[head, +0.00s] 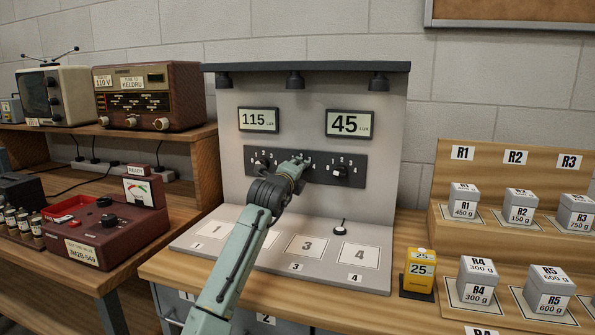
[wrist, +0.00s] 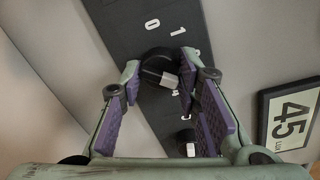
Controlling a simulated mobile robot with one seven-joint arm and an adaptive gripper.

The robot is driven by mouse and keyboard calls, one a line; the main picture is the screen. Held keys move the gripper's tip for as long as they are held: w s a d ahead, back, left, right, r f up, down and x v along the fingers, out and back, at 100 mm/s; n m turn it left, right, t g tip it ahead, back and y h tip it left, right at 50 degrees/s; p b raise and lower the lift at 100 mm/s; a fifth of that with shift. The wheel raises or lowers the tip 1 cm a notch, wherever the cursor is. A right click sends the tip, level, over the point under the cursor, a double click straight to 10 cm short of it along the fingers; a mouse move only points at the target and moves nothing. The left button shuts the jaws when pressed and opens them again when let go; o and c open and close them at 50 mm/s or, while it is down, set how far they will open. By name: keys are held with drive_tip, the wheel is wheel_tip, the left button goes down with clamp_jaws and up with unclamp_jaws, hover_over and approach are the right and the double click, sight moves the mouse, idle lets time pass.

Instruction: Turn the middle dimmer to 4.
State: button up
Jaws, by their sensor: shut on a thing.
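The middle dimmer (wrist: 157,62) is a round black knob with a pale pointer block on the dark control strip. My gripper (wrist: 162,66) is shut on it, with a purple-padded finger on each side. In the head view my gripper (head: 294,170) covers the middle dimmer. The wrist view shows the marks 0 and 1 beside the knob; other marks are partly hidden, so I cannot tell its exact setting. The left dimmer (head: 262,160) and the right dimmer (head: 341,171) flank it on the strip (head: 357,155). Another knob (wrist: 187,138) shows low in the wrist view.
Two displays above the strip read 115 lux (head: 259,120) and 45 lux (head: 350,123). Numbered squares and a small black-based object (head: 340,228) lie on the grey base below. A yellow block (head: 420,270) and grey weight boxes (head: 478,278) stand at right; a red meter (head: 105,225) stands left.

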drive_tip(key=shift+m+p, duration=1.15)
drive_tip(key=shift+m, duration=2.55)
drive_tip(key=shift+d+m, duration=0.1)
drive_tip(key=shift+m, duration=0.2)
drive_tip(key=o, duration=1.2)
drive_tip(key=shift+c, duration=0.2)
drive_tip(key=shift+s, duration=0.1)
drive_tip(key=v, duration=1.2)
drive_tip(key=shift+f, duration=0.2)
drive_tip(key=shift+d, duration=0.15)
